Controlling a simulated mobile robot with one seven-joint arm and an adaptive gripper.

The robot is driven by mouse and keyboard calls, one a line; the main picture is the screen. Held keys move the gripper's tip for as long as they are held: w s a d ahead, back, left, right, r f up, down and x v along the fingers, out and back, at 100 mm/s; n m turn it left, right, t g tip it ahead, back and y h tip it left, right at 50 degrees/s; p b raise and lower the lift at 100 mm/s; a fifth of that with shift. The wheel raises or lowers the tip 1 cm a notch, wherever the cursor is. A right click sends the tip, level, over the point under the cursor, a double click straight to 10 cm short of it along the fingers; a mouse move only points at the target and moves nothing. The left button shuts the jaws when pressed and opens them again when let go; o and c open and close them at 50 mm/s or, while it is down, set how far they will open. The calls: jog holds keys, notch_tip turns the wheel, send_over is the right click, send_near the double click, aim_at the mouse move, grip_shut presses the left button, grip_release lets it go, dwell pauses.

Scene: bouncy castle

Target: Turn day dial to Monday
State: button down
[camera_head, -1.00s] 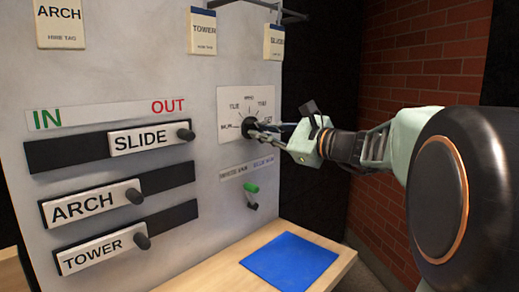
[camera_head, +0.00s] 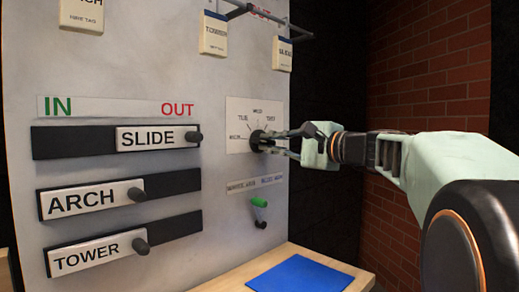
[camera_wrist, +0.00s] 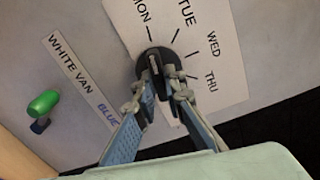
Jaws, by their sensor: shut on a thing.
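The black day dial (camera_head: 257,141) sits on a white card (camera_head: 240,112) on the grey panel; it also shows in the wrist view (camera_wrist: 157,60). MON, TUE, WED and THU labels stand around it, with short tick lines. My gripper (camera_head: 268,141) is at the dial, its two fingers closed on the knob; they show from behind in the wrist view (camera_wrist: 161,78). A small pale mark shows on the knob between the fingers, on the side near the MON tick. The fingers partly cover the knob, so its exact pointing is unclear.
SLIDE (camera_head: 150,139), ARCH (camera_head: 85,199) and TOWER (camera_head: 90,256) sliders are left on the panel. A green-tipped switch (camera_head: 259,204) is below the dial. Tags (camera_head: 213,35) hang above. A blue mat (camera_head: 301,274) lies on the wooden ledge. A brick wall (camera_head: 425,80) is right.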

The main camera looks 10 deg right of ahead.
dwell(0.4)
jog(key=c, duration=2)
grip_release()
jog(key=v, duration=1.2)
jog(key=shift+f, duration=0.1)
